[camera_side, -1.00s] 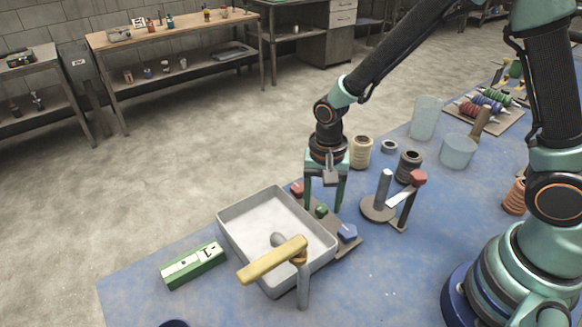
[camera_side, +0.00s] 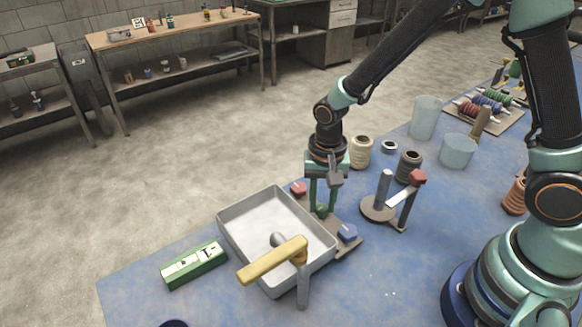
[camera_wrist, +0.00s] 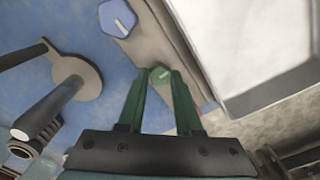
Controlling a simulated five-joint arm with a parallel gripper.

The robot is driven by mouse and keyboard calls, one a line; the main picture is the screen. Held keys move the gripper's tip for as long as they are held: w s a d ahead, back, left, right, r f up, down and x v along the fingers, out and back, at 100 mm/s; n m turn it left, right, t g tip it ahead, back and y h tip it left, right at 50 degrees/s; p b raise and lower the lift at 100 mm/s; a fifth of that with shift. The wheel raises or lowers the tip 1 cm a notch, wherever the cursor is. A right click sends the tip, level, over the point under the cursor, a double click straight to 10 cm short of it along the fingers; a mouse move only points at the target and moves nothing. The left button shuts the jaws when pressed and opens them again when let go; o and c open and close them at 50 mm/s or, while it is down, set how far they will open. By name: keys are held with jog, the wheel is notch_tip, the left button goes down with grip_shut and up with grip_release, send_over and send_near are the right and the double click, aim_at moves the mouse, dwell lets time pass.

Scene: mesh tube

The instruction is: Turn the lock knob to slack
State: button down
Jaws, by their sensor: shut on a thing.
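A brown board (camera_side: 346,247) lies along the right side of the grey tray and carries a red knob (camera_side: 298,188), a green knob (camera_side: 322,212) and a blue knob (camera_side: 347,233). I cannot tell from labels which one is the lock knob. My gripper (camera_side: 319,206) points down and is shut on the green knob. In the wrist view the green knob (camera_wrist: 160,74) sits between the two fingertips, and its pale mark slants up to the right. The blue knob (camera_wrist: 118,18) also has a pale mark. The red knob is not seen there.
The grey tray (camera_side: 231,226) stands close left of the board, with a yellow-handled lever (camera_side: 272,261) in front. Spools (camera_side: 361,152) and clear cups (camera_side: 457,151) stand behind. A green box (camera_side: 194,265) lies left.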

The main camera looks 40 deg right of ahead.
jog(key=n, duration=0.8)
jog(key=shift+n, duration=0.4)
jog(key=n, duration=0.4)
jog(key=shift+n, duration=1.9)
jog(key=c, duration=0.6)
grip_release()
jog(key=shift+r, duration=0.15)
